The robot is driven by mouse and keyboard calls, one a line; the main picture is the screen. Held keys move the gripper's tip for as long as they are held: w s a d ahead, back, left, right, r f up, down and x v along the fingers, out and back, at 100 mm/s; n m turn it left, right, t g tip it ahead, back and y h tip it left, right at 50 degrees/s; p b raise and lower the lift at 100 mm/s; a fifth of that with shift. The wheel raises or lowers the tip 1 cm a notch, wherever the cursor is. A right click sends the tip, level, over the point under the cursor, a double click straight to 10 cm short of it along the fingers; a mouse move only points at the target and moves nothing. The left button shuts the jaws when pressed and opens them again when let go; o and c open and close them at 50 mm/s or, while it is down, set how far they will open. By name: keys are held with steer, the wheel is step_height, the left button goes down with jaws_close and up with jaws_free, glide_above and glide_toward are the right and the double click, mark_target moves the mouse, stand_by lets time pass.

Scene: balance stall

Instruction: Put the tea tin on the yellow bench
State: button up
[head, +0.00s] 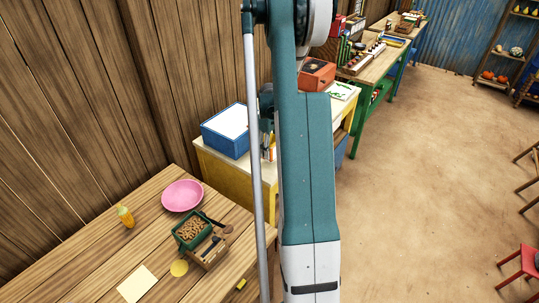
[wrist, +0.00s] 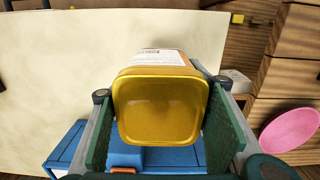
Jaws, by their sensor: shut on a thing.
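The tea tin (wrist: 160,108) has a golden-yellow end facing the wrist camera and a side with a white and orange label. My gripper (wrist: 163,90) is shut on it, with one green-padded finger on each side. The yellow bench (head: 225,173) has a cream top, which fills much of the wrist view (wrist: 50,65) behind the tin. In the head view my arm hides most of the gripper and tin, which are over or beside the bench. I cannot tell whether the tin touches the top.
A blue box (head: 228,130) with a white top stands on the bench; it also shows at the bottom of the wrist view (wrist: 67,146).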

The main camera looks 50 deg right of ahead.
steer(key=shift+f, duration=1.85)
steer(key=shift+f, duration=0.15)
steer(key=o, duration=1)
steer(key=shift+r, duration=0.2)
steer(key=shift+r, duration=5.95)
